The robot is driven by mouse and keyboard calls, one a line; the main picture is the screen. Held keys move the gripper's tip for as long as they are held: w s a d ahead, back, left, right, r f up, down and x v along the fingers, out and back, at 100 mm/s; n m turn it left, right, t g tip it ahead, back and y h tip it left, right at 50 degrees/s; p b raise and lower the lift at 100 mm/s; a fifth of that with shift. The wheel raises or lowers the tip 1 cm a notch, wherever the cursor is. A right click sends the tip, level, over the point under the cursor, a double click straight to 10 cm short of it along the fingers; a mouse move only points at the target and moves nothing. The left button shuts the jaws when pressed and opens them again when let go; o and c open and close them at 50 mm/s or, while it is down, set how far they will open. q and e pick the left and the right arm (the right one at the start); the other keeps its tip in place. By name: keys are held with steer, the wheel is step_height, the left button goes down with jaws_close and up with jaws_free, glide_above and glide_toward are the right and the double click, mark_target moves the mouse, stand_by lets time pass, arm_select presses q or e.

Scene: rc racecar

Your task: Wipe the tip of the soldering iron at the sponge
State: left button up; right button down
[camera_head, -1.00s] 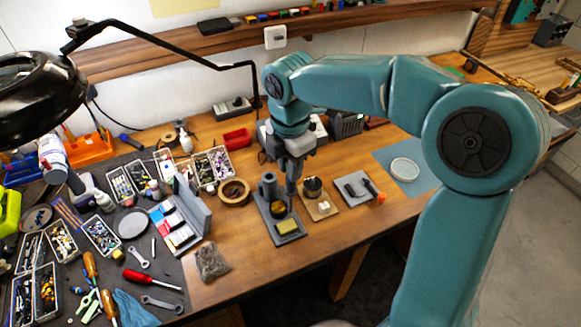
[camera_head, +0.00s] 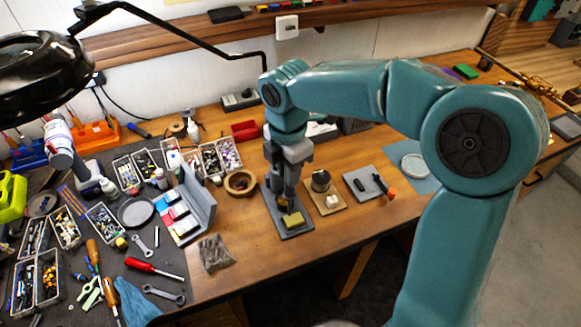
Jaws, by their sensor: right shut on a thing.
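My right gripper (camera_head: 287,193) points down over the grey soldering stand (camera_head: 297,233) at the middle of the bench. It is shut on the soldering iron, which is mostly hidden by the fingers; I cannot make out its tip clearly. The yellow sponge (camera_head: 293,220) lies on the front of the stand's base, just below and in front of the fingers. I cannot tell whether the iron touches the sponge. The stand's upright holder is largely hidden behind the gripper. My left gripper is not in view.
Right of the stand are a wooden board with a dark round pot (camera_head: 321,181) and a grey pad with a black-and-orange tool (camera_head: 383,185). Left are a tape roll (camera_head: 240,183) and an open grey case (camera_head: 199,205).

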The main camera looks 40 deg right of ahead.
steer(key=shift+f+b, duration=0.65)
steer(key=shift+f, duration=0.45)
stand_by(2.4)
